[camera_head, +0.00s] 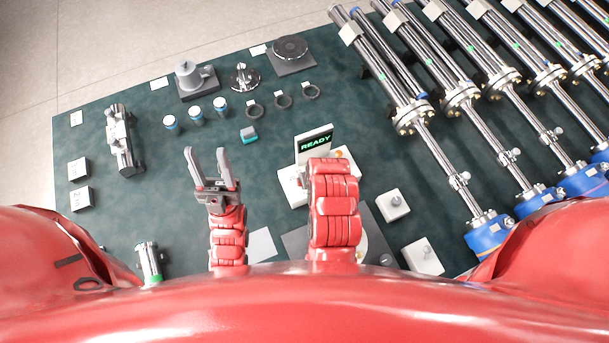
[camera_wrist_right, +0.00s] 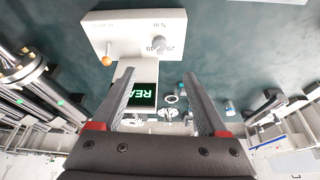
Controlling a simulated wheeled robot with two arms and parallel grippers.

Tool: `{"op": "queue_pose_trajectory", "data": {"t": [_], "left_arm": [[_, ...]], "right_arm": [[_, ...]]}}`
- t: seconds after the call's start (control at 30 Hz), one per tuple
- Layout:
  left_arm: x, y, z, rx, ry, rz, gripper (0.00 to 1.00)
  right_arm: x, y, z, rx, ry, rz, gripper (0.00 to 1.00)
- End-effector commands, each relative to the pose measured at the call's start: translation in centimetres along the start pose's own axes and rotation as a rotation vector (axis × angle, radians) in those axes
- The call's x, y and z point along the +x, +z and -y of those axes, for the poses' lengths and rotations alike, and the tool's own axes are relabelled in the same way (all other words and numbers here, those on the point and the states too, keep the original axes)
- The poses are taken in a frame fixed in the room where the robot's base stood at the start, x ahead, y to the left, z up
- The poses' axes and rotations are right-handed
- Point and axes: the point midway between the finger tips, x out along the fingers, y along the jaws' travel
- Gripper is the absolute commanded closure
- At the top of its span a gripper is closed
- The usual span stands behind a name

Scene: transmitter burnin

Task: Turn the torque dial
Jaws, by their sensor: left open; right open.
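In the right wrist view a grey dial knob (camera_wrist_right: 159,43) sits on a white panel with printed numbers around it; I take it as the torque dial. It lies just beyond the fingertips of my right gripper (camera_wrist_right: 159,75), which is open, with nothing between its fingers. I cannot tell the exact gap. In the head view my right arm covers the dial and the right gripper; part of the white unit (camera_head: 290,190) shows beside the arm. My left gripper (camera_head: 206,153) is open and empty above the green mat.
A READY screen (camera_head: 315,143) stands behind the unit, and an orange knob (camera_wrist_right: 106,60) is on its panel. White boxes with knobs (camera_head: 393,205) stand right of my arm. Long metal tubes (camera_head: 430,140) fill the right. Small cylinders (camera_head: 196,113) and rings (camera_head: 283,101) lie farther back.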

Motion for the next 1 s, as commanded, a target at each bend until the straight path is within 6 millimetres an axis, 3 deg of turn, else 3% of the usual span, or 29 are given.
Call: {"op": "queue_pose_trajectory", "data": {"t": [0.7,0.87,1.0], "left_arm": [[-9.1,1.5,-0.5,0.0,0.0,0.0,0.5],[-9.2,1.5,-0.5,0.0,0.0,0.0,0.5],[-10.1,1.7,-0.5,0.0,0.0,0.0,0.5]], "right_arm": [[6.3,0.1,0.1,0.0,-0.002,-0.005,0.24],[7.4,-0.1,-0.2,-0.004,0.009,-0.007,0.24],[9.5,0.2,-0.3,-0.001,0.006,0.0,0.24]]}}
